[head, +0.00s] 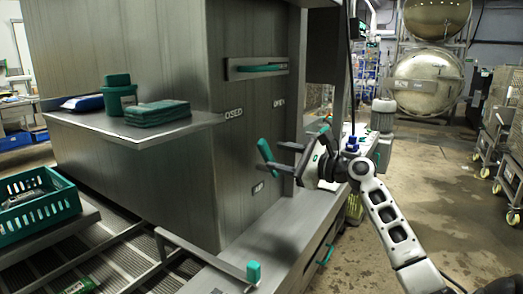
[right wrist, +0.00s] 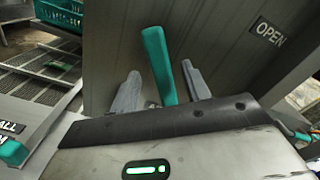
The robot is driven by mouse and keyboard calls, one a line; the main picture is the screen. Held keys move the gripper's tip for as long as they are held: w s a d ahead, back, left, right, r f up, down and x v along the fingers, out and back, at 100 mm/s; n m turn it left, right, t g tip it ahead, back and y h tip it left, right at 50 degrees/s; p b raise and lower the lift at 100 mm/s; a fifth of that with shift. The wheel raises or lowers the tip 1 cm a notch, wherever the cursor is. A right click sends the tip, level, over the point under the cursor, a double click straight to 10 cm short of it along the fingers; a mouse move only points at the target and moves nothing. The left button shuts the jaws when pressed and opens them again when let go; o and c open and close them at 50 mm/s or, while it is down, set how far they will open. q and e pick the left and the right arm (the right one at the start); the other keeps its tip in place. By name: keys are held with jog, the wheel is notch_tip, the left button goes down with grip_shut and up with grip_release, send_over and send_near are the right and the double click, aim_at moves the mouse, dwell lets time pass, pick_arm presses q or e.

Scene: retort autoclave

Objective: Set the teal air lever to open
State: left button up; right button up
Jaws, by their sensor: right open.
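The teal air lever (head: 266,152) stands out from the grey steel panel, its upper end leaning left, towards the CLOSED label (head: 234,113). The OPEN label (head: 278,103) is up and to its right. My right gripper (head: 277,157) is open at the lever. In the right wrist view the lever (right wrist: 160,65) rises between the two spread grey fingers (right wrist: 162,88), with a gap visible on both sides. The lever's base is hidden behind the gripper body. The OPEN label (right wrist: 269,32) shows at upper right there. My left gripper is not in view.
A teal horizontal handle (head: 262,68) is mounted above the labels. A bar with a teal grip (head: 253,271) stands below, beside rollers. Open floor lies at right.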

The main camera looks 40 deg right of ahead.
aim_at(269, 154)
jog(key=x, duration=0.6)
jog(key=shift+f+p, duration=0.1)
jog(key=shift+p, duration=0.2)
grip_shut()
